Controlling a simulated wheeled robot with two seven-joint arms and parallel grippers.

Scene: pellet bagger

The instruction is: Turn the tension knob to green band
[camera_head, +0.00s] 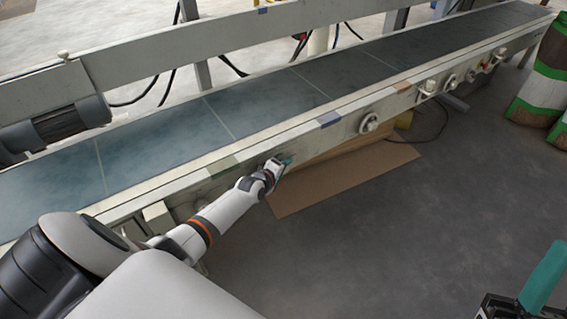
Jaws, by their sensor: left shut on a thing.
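A long conveyor with a pale side rail (300,136) runs from lower left to upper right. My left gripper (284,163) reaches the front face of this rail and is shut on the tension knob there. The gripper's wrist and teal fingers hide nearly all of the knob, so its pointer cannot be read. A faded green patch (222,165) marks the rail just left of the gripper. My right gripper (543,280) shows only in part at the lower right corner, a teal finger above dark parts; its opening cannot be judged.
More fittings (428,88) follow toward the far end. Cardboard (345,175) lies beneath the conveyor. Green-and-white sacks (540,85) stand at right. The grey floor between is clear.

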